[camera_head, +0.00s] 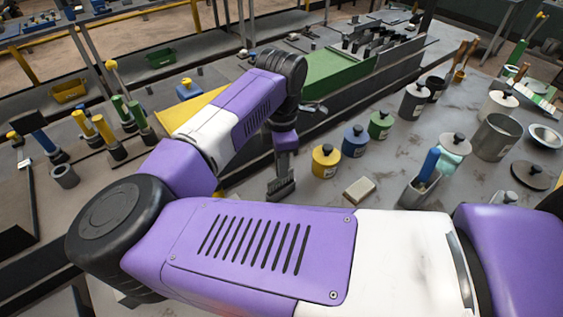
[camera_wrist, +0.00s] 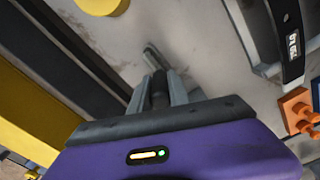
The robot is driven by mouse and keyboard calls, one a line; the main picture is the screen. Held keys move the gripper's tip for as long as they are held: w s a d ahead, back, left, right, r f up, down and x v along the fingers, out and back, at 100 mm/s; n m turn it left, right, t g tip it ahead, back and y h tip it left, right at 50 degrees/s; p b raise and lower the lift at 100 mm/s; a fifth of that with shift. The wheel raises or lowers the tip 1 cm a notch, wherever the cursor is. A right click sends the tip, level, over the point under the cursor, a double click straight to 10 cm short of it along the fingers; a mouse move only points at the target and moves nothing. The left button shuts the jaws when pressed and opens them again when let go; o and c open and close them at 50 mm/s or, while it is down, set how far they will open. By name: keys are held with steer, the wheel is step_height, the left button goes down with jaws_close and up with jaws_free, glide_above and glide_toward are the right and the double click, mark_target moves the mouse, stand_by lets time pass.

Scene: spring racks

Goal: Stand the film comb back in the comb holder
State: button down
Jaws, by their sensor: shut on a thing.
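My gripper (camera_wrist: 163,88) shows in the wrist view with its two grey fingers shut on a dark, narrow piece, taken to be the film comb (camera_wrist: 160,89). A thin grey end shows beyond the fingertips, and most of the comb is hidden by the fingers. In the head view my gripper (camera_head: 281,180) points down over the near bench, left of the yellow lidded pot. The comb cannot be told clearly from the fingers there. I cannot tell surely which thing is the comb holder; a grey open box (camera_head: 418,191) with a blue-handled tool stands to the right.
A yellow pot (camera_head: 325,161), blue pot (camera_head: 355,141) and green pot (camera_head: 381,125) stand right of my gripper, with a pale block (camera_head: 359,190) in front.

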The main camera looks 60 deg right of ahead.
steer(key=shift+f+b, duration=2)
steer(key=shift+b, duration=0.15)
steer(key=c, duration=1.2)
jaws_free()
steer(key=shift+o, duration=0.4)
steer(key=o, duration=0.4)
steer(key=shift+o, duration=0.2)
steer(key=shift+r+p, duration=1.15)
steer(key=shift+r, duration=2.35)
steer(key=shift+r, duration=0.1)
